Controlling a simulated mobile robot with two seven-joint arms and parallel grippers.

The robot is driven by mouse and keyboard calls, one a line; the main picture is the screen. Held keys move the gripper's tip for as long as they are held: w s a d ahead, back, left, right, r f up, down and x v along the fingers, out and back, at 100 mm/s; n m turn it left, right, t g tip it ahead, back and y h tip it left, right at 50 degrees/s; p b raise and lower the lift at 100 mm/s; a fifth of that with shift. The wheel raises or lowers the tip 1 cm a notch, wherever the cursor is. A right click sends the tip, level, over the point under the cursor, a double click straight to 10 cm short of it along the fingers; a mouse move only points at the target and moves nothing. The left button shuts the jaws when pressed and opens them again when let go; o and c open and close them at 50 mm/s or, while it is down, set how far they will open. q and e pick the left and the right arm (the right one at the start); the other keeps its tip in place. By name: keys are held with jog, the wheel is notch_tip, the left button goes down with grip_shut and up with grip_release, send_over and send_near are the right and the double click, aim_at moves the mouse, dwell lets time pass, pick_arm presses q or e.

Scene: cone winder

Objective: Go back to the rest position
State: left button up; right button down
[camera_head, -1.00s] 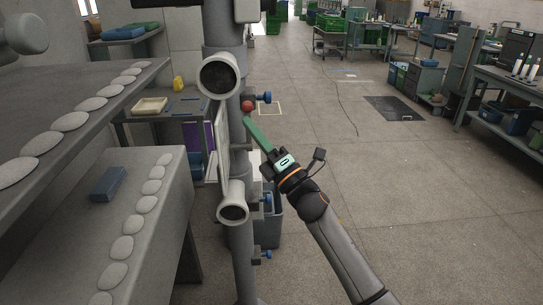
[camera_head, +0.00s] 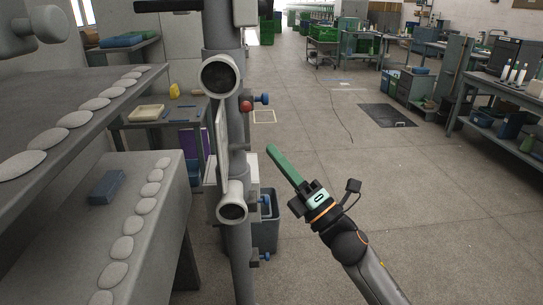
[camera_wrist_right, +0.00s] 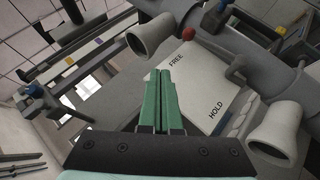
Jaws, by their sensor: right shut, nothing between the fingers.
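My right gripper (camera_head: 285,165) has long green fingers, pressed together with nothing between them. It is in free air to the right of the winder's grey column (camera_head: 237,140), apart from it. In the right wrist view the green fingers (camera_wrist_right: 161,100) point toward a white plate (camera_wrist_right: 195,85) marked FREE and HOLD, partly hidden behind them. A red ball knob (camera_head: 246,106) sits on the column; it also shows in the right wrist view (camera_wrist_right: 188,34). My left gripper is not in view.
Two pale round tube ends (camera_head: 220,75) (camera_head: 232,207) stick out from the column. Blue-headed knobs (camera_head: 262,98) stand on its right side. A grey bin (camera_head: 266,225) is behind it. Grey shelves (camera_head: 150,215) with pale discs fill the left. Open floor (camera_head: 400,190) lies on the right.

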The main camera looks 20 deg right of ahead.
jog(key=s+f+m+g+h+p, duration=0.1)
jog(key=s+f+m+g+h, duration=0.25)
jog(key=f+m, duration=0.6)
jog(key=s+f+m+g+h+p, duration=0.2)
jog(key=s+f+m+h, duration=0.3)
jog(key=f, duration=0.8)
pick_arm(q)
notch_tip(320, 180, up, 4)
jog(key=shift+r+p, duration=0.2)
jog(key=shift+p, duration=0.5)
pick_arm(e)
jog(key=s+a+f+m+g, duration=0.2)
jog(key=s+f+m+g, duration=0.2)
jog(key=s+f, duration=0.4)
jog(key=s+a+f+m+g, duration=0.1)
jog(key=s+f+m+g, duration=0.2)
jog(key=s+f+m, duration=0.4)
notch_tip(320, 180, down, 3)
jog(key=shift+s+a+r+g, duration=0.2)
jog(key=shift+s+a+g, duration=0.15)
jog(key=shift+s, duration=0.5)
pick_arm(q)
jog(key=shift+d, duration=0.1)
pick_arm(e)
jog(key=shift+d+y, duration=0.15)
jog(key=shift+y, duration=0.1)
